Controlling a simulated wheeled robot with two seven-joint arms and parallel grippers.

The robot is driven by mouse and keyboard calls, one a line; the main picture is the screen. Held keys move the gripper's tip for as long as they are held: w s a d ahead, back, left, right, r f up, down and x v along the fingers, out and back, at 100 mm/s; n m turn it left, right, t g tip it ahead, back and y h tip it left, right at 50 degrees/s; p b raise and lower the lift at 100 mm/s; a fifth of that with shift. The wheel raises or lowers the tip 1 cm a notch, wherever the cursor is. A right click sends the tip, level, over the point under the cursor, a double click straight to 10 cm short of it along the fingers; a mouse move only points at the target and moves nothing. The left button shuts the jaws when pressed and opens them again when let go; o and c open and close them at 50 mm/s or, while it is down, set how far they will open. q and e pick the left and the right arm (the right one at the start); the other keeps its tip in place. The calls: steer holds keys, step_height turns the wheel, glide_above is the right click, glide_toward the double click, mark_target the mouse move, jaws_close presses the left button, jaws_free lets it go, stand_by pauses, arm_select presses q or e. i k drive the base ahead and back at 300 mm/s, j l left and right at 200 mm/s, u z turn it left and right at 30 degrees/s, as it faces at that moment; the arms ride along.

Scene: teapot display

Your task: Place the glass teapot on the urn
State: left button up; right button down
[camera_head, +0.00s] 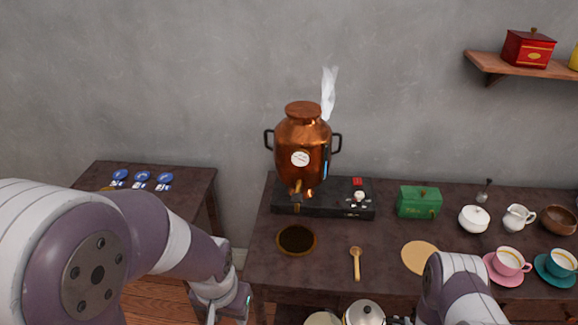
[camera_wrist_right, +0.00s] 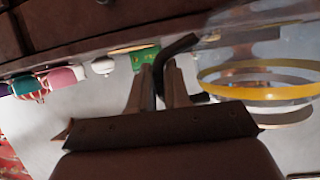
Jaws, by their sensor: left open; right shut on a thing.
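The copper urn (camera_head: 302,140) stands upright on the table at the back, with dark side handles and a tap at its front. My right gripper (camera_wrist_right: 162,82) is shut on a dark curved handle in the right wrist view. That handle joins the clear glass teapot (camera_wrist_right: 265,40), which has a yellow band and is cut off by the picture edge. In the head view, a pale round lid with a knob (camera_head: 363,313) shows at the bottom edge, beside my right arm; it appears to belong to the teapot. My left gripper (camera_head: 226,312) is open and empty, low in front of the table.
A black control base (camera_head: 345,208) lies under the urn. A dark round dish (camera_head: 296,240), wooden spoon (camera_head: 356,264) and tan mat (camera_head: 419,257) lie in front. A green box (camera_head: 419,202), white sugar bowl (camera_head: 473,219) and pink cup (camera_head: 508,262) stand right.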

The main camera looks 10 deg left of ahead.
mark_target(303, 108)
steer(key=j+u, duration=0.2)
steer(key=u, duration=0.2)
steer(key=i+j+u, duration=0.1)
steer(key=u, duration=0.25)
steer(key=i+j+u, duration=0.15)
steer(key=u, duration=0.25)
steer(key=i+j, duration=0.2)
steer(key=i+j+z, duration=0.2)
steer(key=z, duration=0.15)
steer(key=i+j+z, duration=0.1)
steer(key=j+z, duration=0.3)
steer(key=i+j, duration=0.2)
steer(key=j+z, duration=0.05)
